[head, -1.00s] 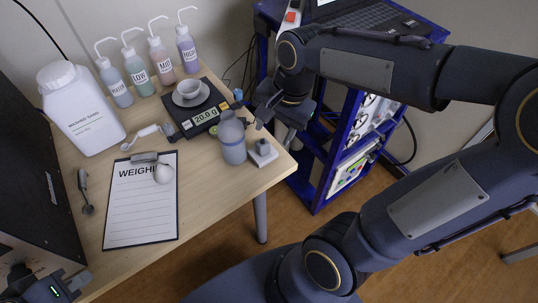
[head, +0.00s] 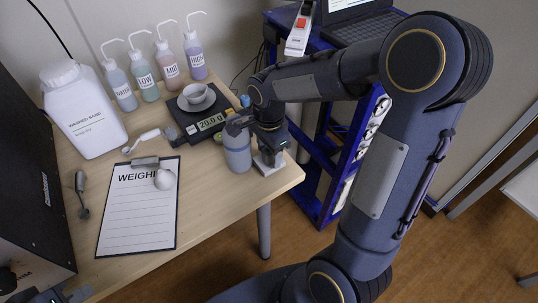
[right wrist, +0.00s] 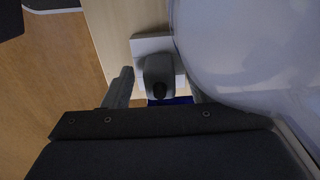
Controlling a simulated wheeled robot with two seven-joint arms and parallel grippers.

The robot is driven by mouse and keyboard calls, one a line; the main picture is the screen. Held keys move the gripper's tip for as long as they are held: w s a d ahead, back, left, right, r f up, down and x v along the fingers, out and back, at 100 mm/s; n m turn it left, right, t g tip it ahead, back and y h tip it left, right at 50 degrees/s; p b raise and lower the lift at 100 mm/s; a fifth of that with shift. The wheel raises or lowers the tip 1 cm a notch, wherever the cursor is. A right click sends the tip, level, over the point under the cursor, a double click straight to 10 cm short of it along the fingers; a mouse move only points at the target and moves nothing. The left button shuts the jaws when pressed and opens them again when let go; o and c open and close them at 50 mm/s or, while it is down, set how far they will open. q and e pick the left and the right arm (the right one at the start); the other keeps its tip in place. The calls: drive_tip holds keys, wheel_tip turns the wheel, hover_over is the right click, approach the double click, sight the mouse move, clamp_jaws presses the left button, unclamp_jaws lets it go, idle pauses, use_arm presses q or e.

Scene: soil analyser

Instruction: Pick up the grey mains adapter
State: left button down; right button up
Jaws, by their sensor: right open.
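The grey mains adapter (right wrist: 158,68) shows in the right wrist view as a small rounded grey block with a dark end, on a white square base (right wrist: 139,47). In the head view this base (head: 268,168) sits at the table's right corner, and my gripper mostly hides the adapter. My right gripper (head: 271,150) is open and low over it. In the right wrist view one finger is left of the adapter; the other, on the right, is partly hidden. My left gripper (head: 62,293) is only partly in view at the bottom left; its jaws cannot be made out.
A grey-blue bottle (head: 237,150) stands close left of my right gripper and fills the right of the wrist view. Behind it are a scale (head: 205,121) with a white bowl and several wash bottles. A clipboard (head: 138,225) lies left. A blue rack (head: 325,190) stands right of the table.

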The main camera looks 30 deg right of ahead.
clamp_jaws()
idle(0.3)
